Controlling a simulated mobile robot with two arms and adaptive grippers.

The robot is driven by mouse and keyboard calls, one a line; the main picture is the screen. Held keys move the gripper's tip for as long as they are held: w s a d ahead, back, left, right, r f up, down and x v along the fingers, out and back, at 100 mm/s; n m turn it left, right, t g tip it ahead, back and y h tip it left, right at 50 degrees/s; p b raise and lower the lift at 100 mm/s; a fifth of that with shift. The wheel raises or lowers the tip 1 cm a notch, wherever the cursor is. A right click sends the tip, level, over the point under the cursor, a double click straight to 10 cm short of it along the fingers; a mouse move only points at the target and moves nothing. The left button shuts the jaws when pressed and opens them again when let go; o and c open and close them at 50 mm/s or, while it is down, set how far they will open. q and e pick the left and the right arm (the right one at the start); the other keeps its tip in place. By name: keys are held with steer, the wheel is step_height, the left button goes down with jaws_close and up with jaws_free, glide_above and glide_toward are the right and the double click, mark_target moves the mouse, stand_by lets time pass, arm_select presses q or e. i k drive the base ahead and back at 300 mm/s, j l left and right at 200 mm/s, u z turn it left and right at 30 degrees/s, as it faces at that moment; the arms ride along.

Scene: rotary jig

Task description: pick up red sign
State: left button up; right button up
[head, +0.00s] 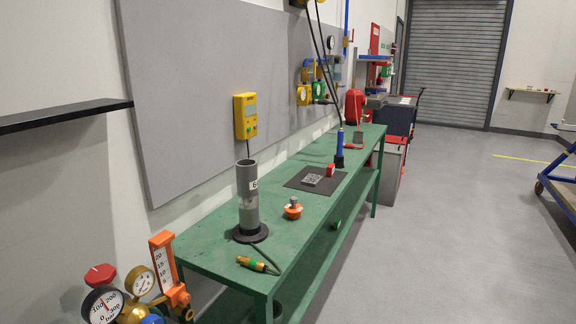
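I cannot clearly make out a red sign. A tall narrow red panel (375,38) is at the far end, near the back wall; it is too small to read. A small red block (331,170) lies on the dark mat (297,182) on the green bench, beside a grey block (312,180). A larger rounded red object (354,106) stands at the far end of the bench. I cannot tell whether any of these is the sign. Neither of my grippers is in view.
The green bench (205,254) runs along the left wall, with a grey cylinder (247,205), an orange-based part (293,208) and a brass fitting (252,263) on it. Gauges (103,305) stand at lower left.

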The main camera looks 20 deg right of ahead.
mark_target(330, 168)
steer(key=i+l+u, duration=0.1)
steer(key=l, duration=0.25)
steer(key=i+l+u, duration=0.1)
steer(key=l, duration=0.3)
steer(key=i+l+u, duration=0.15)
steer(key=l, duration=0.25)
steer(key=i+l+u, duration=0.1)
steer(key=l, duration=0.3)
steer(key=i+l+u, duration=0.1)
steer(key=l, duration=0.35)
steer(key=i+l+u, duration=0.1)
steer(key=l, duration=0.3)
steer(key=i, duration=0.1)
